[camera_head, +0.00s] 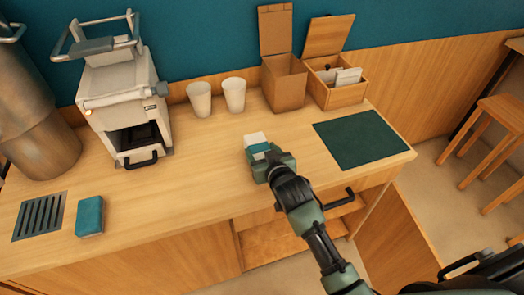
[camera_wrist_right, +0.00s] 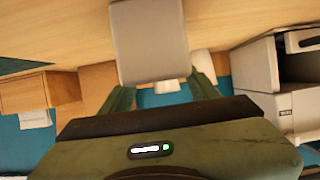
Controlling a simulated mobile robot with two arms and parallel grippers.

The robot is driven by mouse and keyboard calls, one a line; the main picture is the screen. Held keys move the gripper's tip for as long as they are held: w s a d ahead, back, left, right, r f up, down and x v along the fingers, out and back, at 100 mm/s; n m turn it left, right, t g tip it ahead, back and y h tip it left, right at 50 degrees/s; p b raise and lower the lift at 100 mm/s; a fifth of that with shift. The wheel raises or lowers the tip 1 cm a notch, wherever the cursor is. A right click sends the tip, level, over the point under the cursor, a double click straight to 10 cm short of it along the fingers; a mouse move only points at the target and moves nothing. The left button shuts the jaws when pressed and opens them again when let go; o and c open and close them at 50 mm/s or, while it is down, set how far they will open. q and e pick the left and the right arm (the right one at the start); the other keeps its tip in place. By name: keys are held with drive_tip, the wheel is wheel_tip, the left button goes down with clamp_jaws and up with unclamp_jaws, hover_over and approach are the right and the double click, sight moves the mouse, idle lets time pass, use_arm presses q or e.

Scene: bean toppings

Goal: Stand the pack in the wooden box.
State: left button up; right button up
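In the right wrist view the pack (camera_wrist_right: 150,42) shows a plain grey face between the fingers (camera_wrist_right: 165,92). The wooden box (camera_head: 338,95) stands at the back right of the counter with its lid up, and white packets are inside. It also shows at the left of the wrist view (camera_wrist_right: 28,94). The gripper is in front and to the left of it. My left gripper is not in view.
A taller brown box (camera_head: 284,88) with its lid up stands left of the wooden box. Two white cups (camera_head: 199,99) and a coffee machine (camera_head: 122,100) are farther left. A teal block (camera_head: 90,216) lies by a drain grille (camera_head: 40,217). A green mat (camera_head: 360,140) is bare.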

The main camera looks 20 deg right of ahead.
drive_tip(key=shift+o, duration=1.4)
drive_tip(key=shift+r, duration=0.15)
drive_tip(key=b+v, duration=0.1)
drive_tip(key=v, duration=1.1)
drive_tip(key=shift+d, duration=0.1)
